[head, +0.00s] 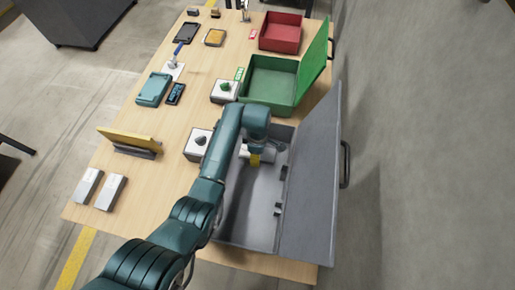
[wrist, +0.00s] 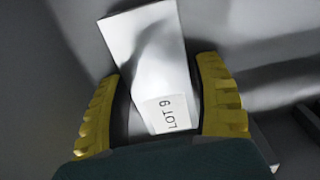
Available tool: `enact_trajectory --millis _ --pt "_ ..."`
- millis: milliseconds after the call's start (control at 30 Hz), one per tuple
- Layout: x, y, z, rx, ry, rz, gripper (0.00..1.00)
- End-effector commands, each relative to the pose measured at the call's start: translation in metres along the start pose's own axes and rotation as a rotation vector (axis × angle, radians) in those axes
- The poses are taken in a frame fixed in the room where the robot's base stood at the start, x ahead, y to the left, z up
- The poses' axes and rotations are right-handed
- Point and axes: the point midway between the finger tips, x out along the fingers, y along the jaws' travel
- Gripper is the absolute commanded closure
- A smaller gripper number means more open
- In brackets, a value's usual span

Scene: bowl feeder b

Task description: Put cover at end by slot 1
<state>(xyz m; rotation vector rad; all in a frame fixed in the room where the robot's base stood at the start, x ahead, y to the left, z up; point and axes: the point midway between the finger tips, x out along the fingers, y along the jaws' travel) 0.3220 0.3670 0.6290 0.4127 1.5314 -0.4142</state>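My gripper (head: 254,158) is down inside the open grey box (head: 250,215), near its far end. In the wrist view its two yellow fingers (wrist: 160,108) are apart, on either side of a pale rectangular block (wrist: 145,40) with a white label reading "LOT" and a digit, 6 or 9. A dark gap shows between the left finger and the block; contact on the right is unclear. My arm hides much of this block in the head view. No part is plainly marked as the cover or as slot 1.
The grey box's lid (head: 312,165) stands open on the right. A green box (head: 268,85) and red box (head: 280,35) lie beyond. Two pale blocks (head: 87,186) (head: 110,192) and a yellow board in a dark stand (head: 130,142) are at left. Button boxes (head: 197,143) (head: 225,91) stand beside the boxes.

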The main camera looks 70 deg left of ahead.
Motion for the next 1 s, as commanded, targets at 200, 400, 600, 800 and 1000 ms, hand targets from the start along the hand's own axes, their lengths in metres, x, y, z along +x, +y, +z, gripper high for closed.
enact_trajectory --millis 200,400,600,800,1000 --pt "-0.001 0.0 0.0 0.0 0.0 0.001 0.16" --pt "-0.005 0.001 0.0 0.0 0.0 0.003 0.16" --pt "-0.046 0.001 0.0 0.0 0.0 0.004 0.16" --pt "-0.096 0.001 0.0 0.0 0.0 0.004 0.16" --pt "-0.121 0.0 0.0 0.0 0.0 0.001 0.16"
